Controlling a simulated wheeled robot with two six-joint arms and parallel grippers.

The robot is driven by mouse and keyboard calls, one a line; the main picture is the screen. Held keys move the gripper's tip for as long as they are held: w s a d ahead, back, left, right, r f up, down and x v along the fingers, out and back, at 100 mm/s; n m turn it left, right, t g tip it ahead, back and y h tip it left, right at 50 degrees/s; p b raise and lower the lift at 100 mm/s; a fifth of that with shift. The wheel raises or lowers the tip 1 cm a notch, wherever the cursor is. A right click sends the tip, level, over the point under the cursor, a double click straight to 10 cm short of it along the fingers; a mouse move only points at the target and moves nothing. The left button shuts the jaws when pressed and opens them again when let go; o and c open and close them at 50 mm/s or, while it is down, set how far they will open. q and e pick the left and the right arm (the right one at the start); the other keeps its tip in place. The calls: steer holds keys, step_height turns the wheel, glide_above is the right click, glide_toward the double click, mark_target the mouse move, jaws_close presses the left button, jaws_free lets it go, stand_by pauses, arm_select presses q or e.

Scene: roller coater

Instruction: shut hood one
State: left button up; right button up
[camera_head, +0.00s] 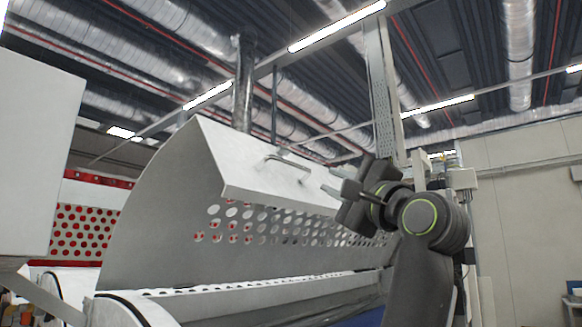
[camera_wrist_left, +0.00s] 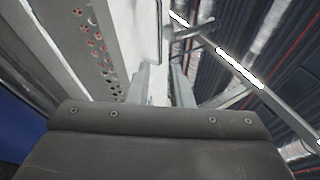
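The hood (camera_head: 165,215) is a grey-white curved cover with rows of round holes along its lower front. It stands raised, with the roller bed exposed below it. A thin bar handle (camera_head: 290,166) sits on its sloping front panel. My left gripper (camera_head: 335,181) is right of the handle, apart from it, with its fingers toward the hood. My right gripper is in neither view.
A white machine cover (camera_head: 35,150) stands at the left, with a red perforated panel (camera_head: 78,230) behind. A dark vertical pipe (camera_head: 243,85) rises behind the hood. Ducts and lights hang overhead. A pale wall (camera_head: 530,200) is at the right.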

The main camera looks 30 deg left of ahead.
mark_target(292, 165)
arm_select(q)
steer(key=w+a+r+p, duration=0.2)
steer(key=a, duration=0.2)
steer(key=w+a+r+h+p, duration=0.1)
steer(key=a+r+p, duration=0.1)
steer(key=a, duration=0.2)
steer(key=w+a+r+h+p, duration=0.1)
steer(key=w+a+r+p, duration=0.1)
steer(key=a, duration=0.3)
steer(key=shift+w+r+n, duration=0.35)
steer(key=shift+r+n, duration=0.05)
steer(key=shift+r, duration=0.2)
steer(key=shift+w+a+p, duration=0.25)
steer(key=shift+a+p, duration=0.2)
steer(key=shift+a, duration=0.05)
jaws_close()
